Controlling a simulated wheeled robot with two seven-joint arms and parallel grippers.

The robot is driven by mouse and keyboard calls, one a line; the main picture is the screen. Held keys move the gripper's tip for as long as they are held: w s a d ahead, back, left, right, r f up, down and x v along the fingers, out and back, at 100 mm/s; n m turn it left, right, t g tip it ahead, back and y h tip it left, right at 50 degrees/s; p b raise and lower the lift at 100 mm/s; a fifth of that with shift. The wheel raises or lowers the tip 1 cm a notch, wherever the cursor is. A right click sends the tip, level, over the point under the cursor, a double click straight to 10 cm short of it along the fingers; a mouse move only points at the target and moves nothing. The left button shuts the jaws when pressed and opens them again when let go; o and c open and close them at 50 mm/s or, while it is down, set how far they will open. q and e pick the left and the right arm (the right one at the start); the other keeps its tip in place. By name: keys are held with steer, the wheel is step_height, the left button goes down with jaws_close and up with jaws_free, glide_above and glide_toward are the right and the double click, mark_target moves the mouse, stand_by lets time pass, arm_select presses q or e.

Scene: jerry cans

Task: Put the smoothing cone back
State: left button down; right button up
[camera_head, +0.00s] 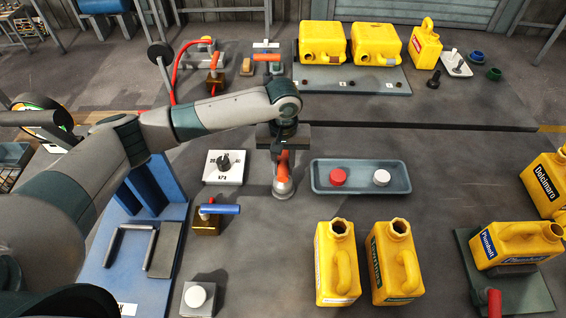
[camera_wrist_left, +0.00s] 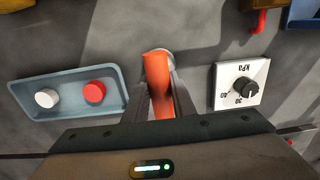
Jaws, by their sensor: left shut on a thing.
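My left gripper (camera_head: 284,148) hangs over the middle of the table, fingers down. It is shut on the orange handle of a tool with a rounded metal foot, which I take to be the smoothing cone (camera_head: 283,186). In the left wrist view the orange handle (camera_wrist_left: 157,82) stands between the two fingers, with part of the pale metal foot beyond it. The tool looks about upright. I cannot tell whether its foot touches the table. My right gripper is not in view.
A blue-grey tray (camera_head: 362,189) with red and white caps lies to the right. A kPa dial (camera_head: 224,166) is on the left, and a blue-handled valve (camera_head: 208,217) nearer. Two yellow cans (camera_head: 338,290) stand in front. A blue rack (camera_head: 110,270) stands at left.

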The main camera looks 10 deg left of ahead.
arm_select(q)
steer(key=shift+f, duration=0.1)
steer(key=c, duration=1.5)
jaws_free()
steer(key=shift+r+b, duration=0.4)
steer(key=shift+r, duration=0.05)
step_height(320, 180, up, 11)
steer(key=b, duration=0.3)
steer(key=shift+f, duration=0.1)
steer(key=shift+r, duration=0.8)
